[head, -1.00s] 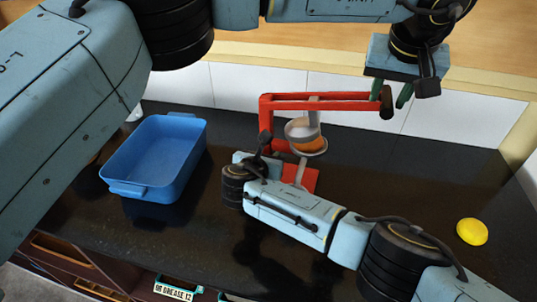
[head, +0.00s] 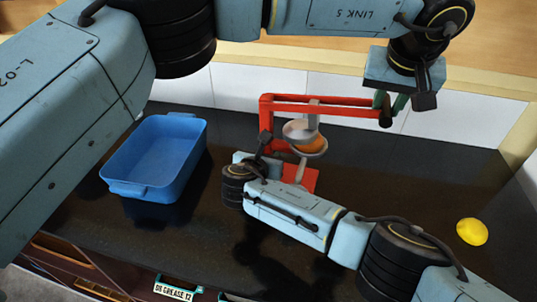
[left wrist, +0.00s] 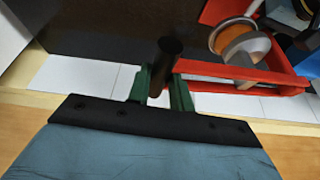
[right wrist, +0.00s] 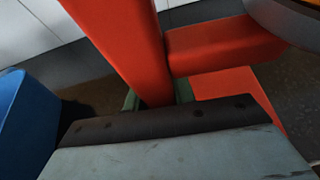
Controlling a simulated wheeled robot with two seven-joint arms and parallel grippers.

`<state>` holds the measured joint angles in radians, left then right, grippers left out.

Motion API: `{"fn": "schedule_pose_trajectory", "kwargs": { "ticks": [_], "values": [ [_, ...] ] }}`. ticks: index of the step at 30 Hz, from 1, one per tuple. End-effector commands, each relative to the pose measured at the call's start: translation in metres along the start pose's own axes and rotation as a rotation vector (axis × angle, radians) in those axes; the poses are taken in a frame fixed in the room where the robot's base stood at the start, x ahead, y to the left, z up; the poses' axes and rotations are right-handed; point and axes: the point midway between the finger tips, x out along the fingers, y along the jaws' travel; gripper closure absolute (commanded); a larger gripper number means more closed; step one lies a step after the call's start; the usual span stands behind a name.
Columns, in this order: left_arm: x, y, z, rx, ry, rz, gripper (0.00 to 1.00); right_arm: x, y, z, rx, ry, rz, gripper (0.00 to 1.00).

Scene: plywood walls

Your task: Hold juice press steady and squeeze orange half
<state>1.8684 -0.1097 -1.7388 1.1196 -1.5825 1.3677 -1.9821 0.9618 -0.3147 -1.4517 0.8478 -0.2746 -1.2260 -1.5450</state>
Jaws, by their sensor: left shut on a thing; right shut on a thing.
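The red juice press (head: 267,115) stands on the dark counter; it also shows in the left wrist view (left wrist: 225,68) and the right wrist view (right wrist: 125,45). An orange half (head: 314,146) sits in its grey cup, below the metal presser (head: 300,129). The orange also shows in the left wrist view (left wrist: 232,37). My left gripper (head: 392,100) is shut on the dark handle (left wrist: 165,62) at the lever's free end. The lever slopes slightly down toward that handle. My right gripper (right wrist: 160,98) is shut on the press's red upright post; its fingertips are partly hidden there.
A blue tub (head: 150,185) stands left of the press, empty as far as I see. A yellow fruit (head: 472,231) lies on the counter at the right. White wall tiles (head: 350,97) run close behind the press. My right arm crosses in front of it.

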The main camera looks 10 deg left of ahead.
Motion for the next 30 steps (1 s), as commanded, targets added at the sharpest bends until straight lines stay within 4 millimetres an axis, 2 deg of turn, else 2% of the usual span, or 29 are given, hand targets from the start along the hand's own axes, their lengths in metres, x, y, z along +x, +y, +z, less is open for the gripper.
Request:
{"fn": "schedule_pose_trajectory", "kwargs": {
  "ticks": [6, 30],
  "values": [
    [0.010, 0.002, 0.005, 0.001, -0.005, 0.000, 1.00, -0.001, 0.001, 0.001, -0.002, -0.002, 0.001, 0.98],
    [0.020, 0.002, 0.010, 0.002, -0.008, 0.000, 1.00, -0.001, 0.001, 0.001, -0.002, -0.002, 0.002, 0.98]
  ]
}}
